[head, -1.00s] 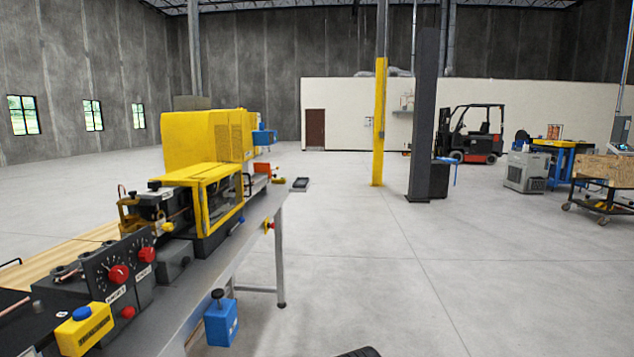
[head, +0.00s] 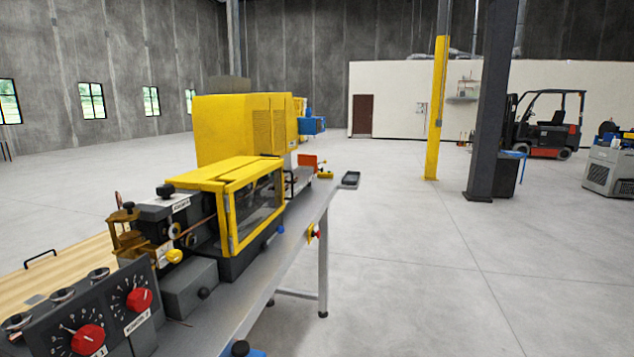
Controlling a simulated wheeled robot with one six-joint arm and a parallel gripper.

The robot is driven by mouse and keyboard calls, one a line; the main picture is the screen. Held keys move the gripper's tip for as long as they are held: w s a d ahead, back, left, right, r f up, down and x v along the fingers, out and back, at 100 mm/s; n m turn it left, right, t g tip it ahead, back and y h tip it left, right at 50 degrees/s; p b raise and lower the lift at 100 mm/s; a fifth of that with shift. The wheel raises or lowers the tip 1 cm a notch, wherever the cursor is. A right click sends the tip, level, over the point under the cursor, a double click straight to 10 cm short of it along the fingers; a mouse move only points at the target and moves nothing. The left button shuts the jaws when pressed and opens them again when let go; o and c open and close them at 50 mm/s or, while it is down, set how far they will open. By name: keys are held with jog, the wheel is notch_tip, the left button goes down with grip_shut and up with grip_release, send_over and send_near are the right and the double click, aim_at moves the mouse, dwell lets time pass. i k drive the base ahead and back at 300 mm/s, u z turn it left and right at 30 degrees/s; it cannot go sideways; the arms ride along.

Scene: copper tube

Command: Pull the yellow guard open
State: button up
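The yellow guard (head: 245,187) is a yellow-framed box with a clear side panel on the machine on the bench, left of centre. It appears closed over the dark mechanism inside. A copper tube (head: 198,224) shows just left of the guard. My gripper is not in view.
The grey bench (head: 238,306) runs away from me with its right edge over open floor. Control boxes with red knobs (head: 139,299) stand at the near left. A larger yellow housing (head: 228,130) is behind the guard. A dark column (head: 490,105) and a yellow post (head: 437,110) stand at right. The floor right of the bench is clear.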

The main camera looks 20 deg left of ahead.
aim_at(239, 178)
jog(key=u, duration=0.1)
jog(key=i, duration=0.95)
jog(key=u, duration=0.3)
